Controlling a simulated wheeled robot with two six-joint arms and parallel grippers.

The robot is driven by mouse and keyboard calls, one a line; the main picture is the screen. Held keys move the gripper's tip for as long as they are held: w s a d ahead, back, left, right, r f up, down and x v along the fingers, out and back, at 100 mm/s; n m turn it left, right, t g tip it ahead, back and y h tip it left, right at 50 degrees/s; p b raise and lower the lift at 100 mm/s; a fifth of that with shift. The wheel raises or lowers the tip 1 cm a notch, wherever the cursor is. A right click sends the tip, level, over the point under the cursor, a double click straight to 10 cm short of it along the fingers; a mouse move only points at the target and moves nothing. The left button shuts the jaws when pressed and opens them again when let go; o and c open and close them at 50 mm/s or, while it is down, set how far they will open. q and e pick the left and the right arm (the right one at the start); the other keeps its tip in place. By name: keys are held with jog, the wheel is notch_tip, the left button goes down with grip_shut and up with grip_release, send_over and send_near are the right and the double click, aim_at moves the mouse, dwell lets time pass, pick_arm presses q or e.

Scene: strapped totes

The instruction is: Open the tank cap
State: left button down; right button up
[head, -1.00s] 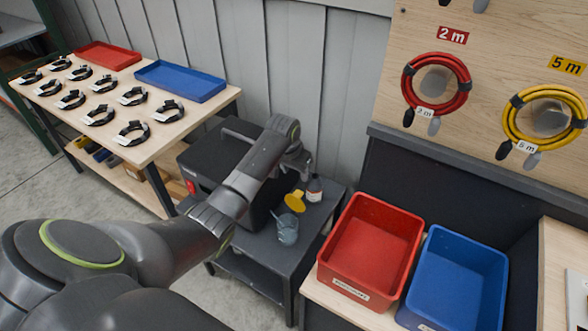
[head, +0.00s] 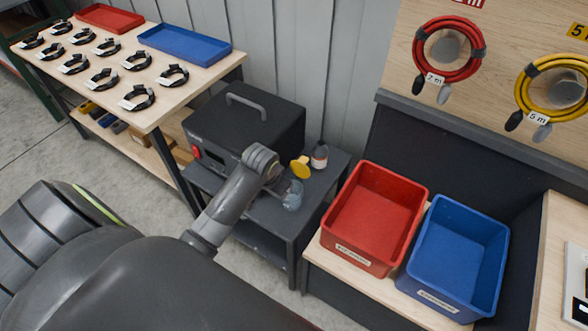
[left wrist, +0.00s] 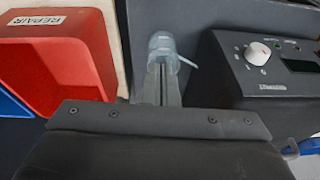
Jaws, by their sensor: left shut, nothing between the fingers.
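A dark box-shaped unit (head: 245,125) with a top handle stands on a grey cart. In the left wrist view its panel (left wrist: 265,70) shows a white knob (left wrist: 258,52) and a display. I cannot pick out a tank cap for certain. A yellow round piece (head: 300,167) and a small bottle (head: 320,155) are beside the unit. A clear jug (head: 293,196) stands nearer the front; it also shows in the left wrist view (left wrist: 163,42). My left gripper (left wrist: 161,82) is shut and empty, its tips pointing towards the jug. I cannot tell whether they touch it. My right gripper is out of view.
A red bin (head: 423,192) and a blue bin (head: 503,245) stand right of the cart (head: 315,197). A table at left holds several black cable coils, a red tray (head: 108,17) and a blue tray (head: 185,45). Red and yellow cables hang on the back board.

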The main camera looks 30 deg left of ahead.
pick_arm(q)
jog(key=s+f+n+y, duration=0.1)
jog(key=s+f, duration=0.2)
jog(key=s, duration=0.6)
jog(key=s+f, duration=0.4)
jog(key=s, duration=0.5)
jog(key=s+f+b, duration=0.1)
jog(key=s+f, duration=0.3)
jog(key=f, duration=0.6)
jog(key=s+f+b, duration=0.1)
jog(key=s+f, duration=0.3)
jog(key=f, duration=0.6)
jog(key=t+h+b, duration=0.2)
jog(key=t+b, duration=1.3)
jog(key=b, duration=0.4)
send_near(299, 165)
jog(key=shift+m, duration=0.4)
jog(key=w+b, duration=0.1)
jog(key=w, duration=0.5)
jog(key=shift+d+r, duration=0.1)
jog(key=shift+w, duration=0.45)
